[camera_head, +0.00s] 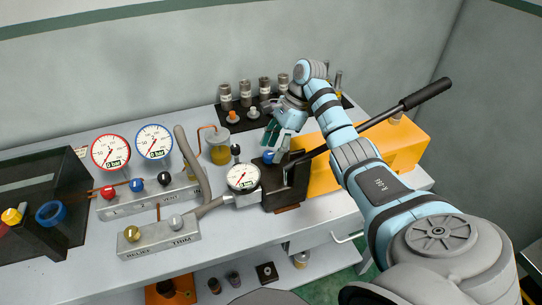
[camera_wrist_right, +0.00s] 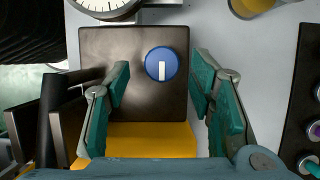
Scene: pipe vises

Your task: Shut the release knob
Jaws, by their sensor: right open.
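A blue round knob with a white bar mark (camera_wrist_right: 161,63) sits on top of the dark block (camera_wrist_right: 95,45) of the yellow hand pump (camera_head: 322,172). The bar stands upright in the right wrist view. My right gripper (camera_head: 276,145) hangs over this dark block in the head view. Its green fingers are open, one on each side of the knob in the right wrist view, with gaps to both sides. I cannot tell how high the fingertips are above the knob. My left gripper is not in view.
A black pump lever (camera_head: 425,94) slants up to the right beside my right arm. A pressure gauge (camera_head: 242,177) adjoins the block. A glass jar (camera_head: 219,150), a dark rack of fittings (camera_head: 240,122) and valve manifolds (camera_head: 160,238) stand around it on the grey bench.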

